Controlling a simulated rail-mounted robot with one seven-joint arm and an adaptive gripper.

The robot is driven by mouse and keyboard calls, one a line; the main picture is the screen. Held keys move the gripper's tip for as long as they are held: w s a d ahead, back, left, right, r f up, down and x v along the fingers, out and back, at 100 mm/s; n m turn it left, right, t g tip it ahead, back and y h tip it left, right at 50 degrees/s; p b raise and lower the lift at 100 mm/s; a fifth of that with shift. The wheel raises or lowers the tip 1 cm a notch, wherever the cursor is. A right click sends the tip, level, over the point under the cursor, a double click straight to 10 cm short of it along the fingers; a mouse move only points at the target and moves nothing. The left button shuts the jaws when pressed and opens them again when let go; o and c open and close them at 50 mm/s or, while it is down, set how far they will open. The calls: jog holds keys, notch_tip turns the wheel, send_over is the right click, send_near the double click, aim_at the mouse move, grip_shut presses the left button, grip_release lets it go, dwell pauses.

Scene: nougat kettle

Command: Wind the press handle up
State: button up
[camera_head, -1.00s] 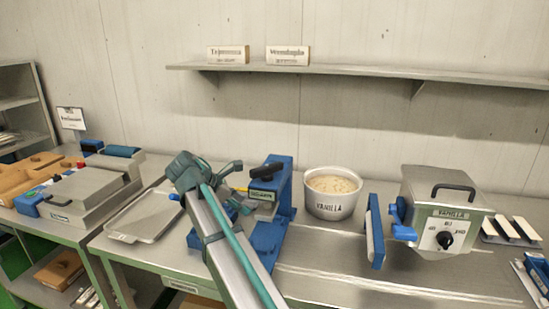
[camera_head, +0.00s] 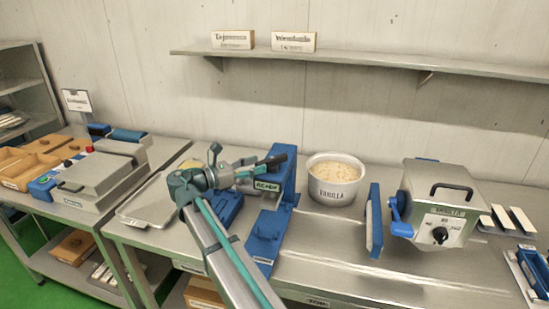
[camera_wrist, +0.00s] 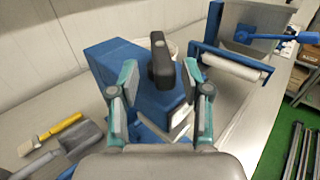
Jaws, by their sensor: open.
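The press is a blue upright stand (camera_head: 289,178) with a blue base on the table, left of the white tub. Its black handle (camera_head: 272,160) sticks out to the left at the top of the stand. In the wrist view the black handle (camera_wrist: 161,62) rises near the middle, in front of the blue press body (camera_wrist: 115,75). My gripper (camera_head: 250,167) is at the handle, its fingers apart. In the wrist view the fingers stand on either side of the handle, with gaps. The press's lower part is partly hidden by my gripper.
A white vanilla tub (camera_head: 334,180) stands close to the right of the press. A metal machine with a blue crank (camera_head: 437,205) is further right. A metal tray (camera_head: 150,205) lies to the left. A wall shelf (camera_head: 360,60) runs above.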

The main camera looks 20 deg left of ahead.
aim_at(274, 157)
jog(key=p+x, duration=0.1)
jog(key=x, duration=0.5)
jog(key=shift+w+d, duration=0.25)
jog(key=shift+d, duration=0.05)
jog(key=shift+c, duration=0.3)
